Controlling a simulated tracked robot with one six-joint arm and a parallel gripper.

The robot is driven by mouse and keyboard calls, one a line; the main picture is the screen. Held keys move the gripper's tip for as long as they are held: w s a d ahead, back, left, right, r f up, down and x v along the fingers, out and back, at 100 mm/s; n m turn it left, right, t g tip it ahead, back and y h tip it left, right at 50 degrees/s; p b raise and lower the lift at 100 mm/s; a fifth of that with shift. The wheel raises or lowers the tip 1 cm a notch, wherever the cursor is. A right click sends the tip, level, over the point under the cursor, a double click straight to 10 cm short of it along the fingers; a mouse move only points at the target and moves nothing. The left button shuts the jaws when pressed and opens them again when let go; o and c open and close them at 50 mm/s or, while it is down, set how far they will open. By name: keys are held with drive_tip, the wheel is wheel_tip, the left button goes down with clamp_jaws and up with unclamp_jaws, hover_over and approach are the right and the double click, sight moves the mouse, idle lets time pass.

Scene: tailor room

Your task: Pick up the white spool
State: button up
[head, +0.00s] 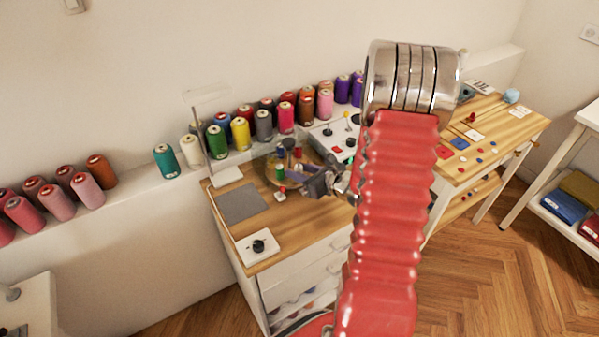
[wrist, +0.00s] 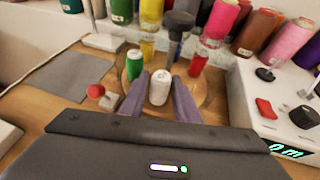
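The white spool (wrist: 159,88) stands upright on a round wooden tray (wrist: 212,92) in the wrist view. My gripper (wrist: 161,77) has its two purple-grey fingers apart, one on each side of the white spool. Narrow gaps seem to show beside the spool, and I see no clear contact. In the head view my gripper (head: 292,190) is low over the tray on the wooden desk.
A red-knobbed item (wrist: 96,91) is at left.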

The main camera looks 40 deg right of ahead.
sight(301, 167)
idle(0.4)
clamp_jaws()
drive_tip(key=shift+r, duration=0.1)
drive_tip(key=shift+r, duration=0.75)
drive_tip(key=shift+s+d+r, duration=0.1)
drive_tip(key=shift+s+r, duration=0.15)
drive_tip(key=shift+r, duration=0.25)
drive_tip(key=shift+s+d+r, duration=0.1)
drive_tip(key=shift+s+r, duration=0.1)
drive_tip(key=shift+r, duration=0.25)
drive_tip(key=s, duration=0.5)
drive_tip(key=s+d, duration=0.1)
drive_tip(key=s, duration=0.5)
drive_tip(key=s+d, duration=0.1)
drive_tip(key=s, duration=0.5)
drive_tip(key=shift+d, duration=0.25)
